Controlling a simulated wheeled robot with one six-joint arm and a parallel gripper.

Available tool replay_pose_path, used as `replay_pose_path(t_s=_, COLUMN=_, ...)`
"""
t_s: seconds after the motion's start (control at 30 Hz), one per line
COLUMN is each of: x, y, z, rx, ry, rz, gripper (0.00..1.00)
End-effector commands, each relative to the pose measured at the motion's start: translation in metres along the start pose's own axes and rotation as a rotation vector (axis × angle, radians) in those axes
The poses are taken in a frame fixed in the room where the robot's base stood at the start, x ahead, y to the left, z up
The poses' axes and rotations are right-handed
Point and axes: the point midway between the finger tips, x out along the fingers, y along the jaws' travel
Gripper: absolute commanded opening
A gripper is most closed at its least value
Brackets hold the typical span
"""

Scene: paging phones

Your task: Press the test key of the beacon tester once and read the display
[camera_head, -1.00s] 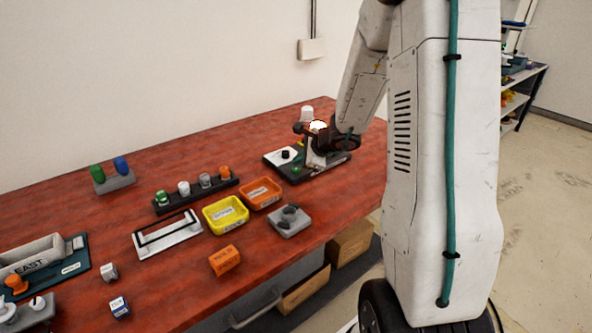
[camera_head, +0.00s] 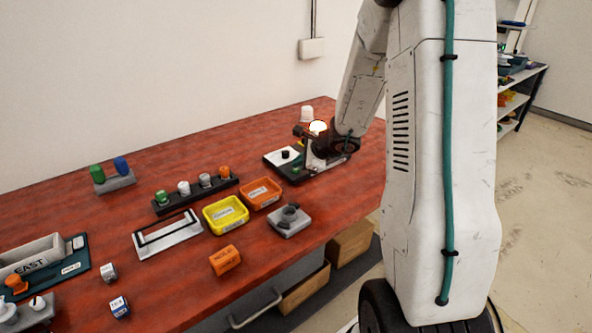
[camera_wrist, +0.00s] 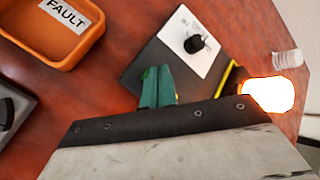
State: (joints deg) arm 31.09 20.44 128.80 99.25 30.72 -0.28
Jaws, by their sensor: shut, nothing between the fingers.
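The beacon tester (camera_head: 274,162) is a dark base at the far right of the table, with a white panel (camera_head: 281,155) and a black knob; the panel also shows in the wrist view (camera_wrist: 207,60). A lamp (camera_head: 318,128) glows bright white-orange behind my gripper; it also glows in the wrist view (camera_wrist: 268,95). My gripper's teal fingers (camera_wrist: 158,86) are shut and empty, over the dark base beside the panel. The fingers hide what lies under them, so I cannot tell whether they touch a key. I can make out no display reading.
An orange tray (camera_head: 261,193) labelled FAULT and a yellow tray (camera_head: 226,215) stand left of the tester. A grey block (camera_head: 289,221) with a dark fitting is in front. A white cup (camera_head: 306,114) stands behind.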

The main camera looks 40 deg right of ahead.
Motion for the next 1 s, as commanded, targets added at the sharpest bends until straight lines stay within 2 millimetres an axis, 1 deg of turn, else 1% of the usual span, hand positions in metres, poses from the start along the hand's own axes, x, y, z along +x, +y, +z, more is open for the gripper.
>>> replay_pose_path(t_s=1.0, x=0.006, y=0.0045, z=-0.0043, rx=0.0, ry=0.0, rz=0.001, gripper=0.0)
